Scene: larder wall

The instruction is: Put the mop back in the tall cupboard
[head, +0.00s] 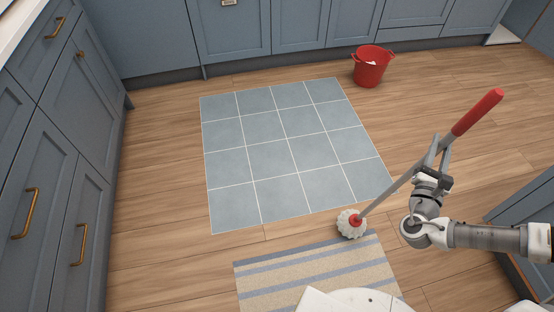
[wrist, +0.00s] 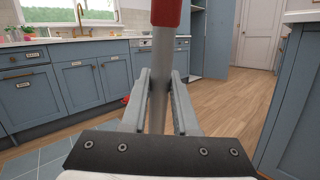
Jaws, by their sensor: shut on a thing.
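The mop has a red grip (head: 478,112), a grey shaft and a white head (head: 352,224) with a red collar. It is tilted, head low at the left, just above the striped rug's far edge in the head view; I cannot tell whether the head touches the floor. My gripper (head: 437,152) is shut on the shaft below the red grip. In the wrist view, the shaft (wrist: 160,100) stands between the fingers of my gripper (wrist: 160,76). A tall cupboard (wrist: 197,42) stands open at the back, its blue door (wrist: 220,38) swung out to the right.
A red bucket (head: 371,66) stands beyond the grey tiled patch (head: 270,150). The striped rug (head: 310,270) lies near me. Blue cabinets line the left (head: 50,170) and back; another blue unit (wrist: 292,110) stands close at right. Wooden floor (wrist: 230,95) toward the cupboard looks clear.

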